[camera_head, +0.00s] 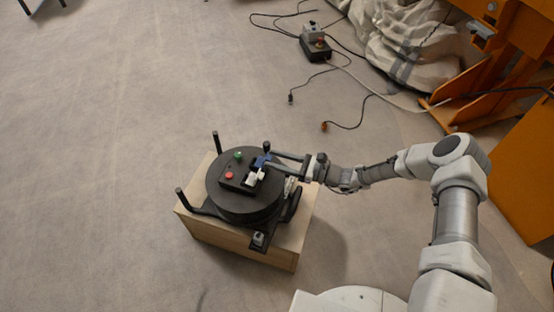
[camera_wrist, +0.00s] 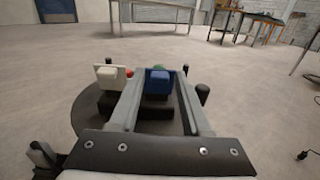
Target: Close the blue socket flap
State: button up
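The blue socket flap (camera_head: 262,162) is on top of the round black unit (camera_head: 228,206), with a white flap (camera_head: 254,178) beside it. In the wrist view the blue flap (camera_wrist: 157,82) appears raised, its broad face toward the camera. It shows between the two fingers of my gripper (camera_wrist: 157,74), which are apart with a gap on both sides of the flap. The white flap (camera_wrist: 112,76) is just outside the left finger. In the head view my gripper (camera_head: 269,158) reaches in from the right; contact with the flap cannot be told.
A red button (camera_head: 229,175) and a green button (camera_head: 238,156) are on the unit's top. Dark posts (camera_head: 216,142) stand around it. A wooden box (camera_head: 275,246) carries the unit. Cables and a small control box (camera_head: 315,47) lie farther back. The floor at left is clear.

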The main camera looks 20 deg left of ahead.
grip_shut()
jog(key=shift+r, duration=0.1)
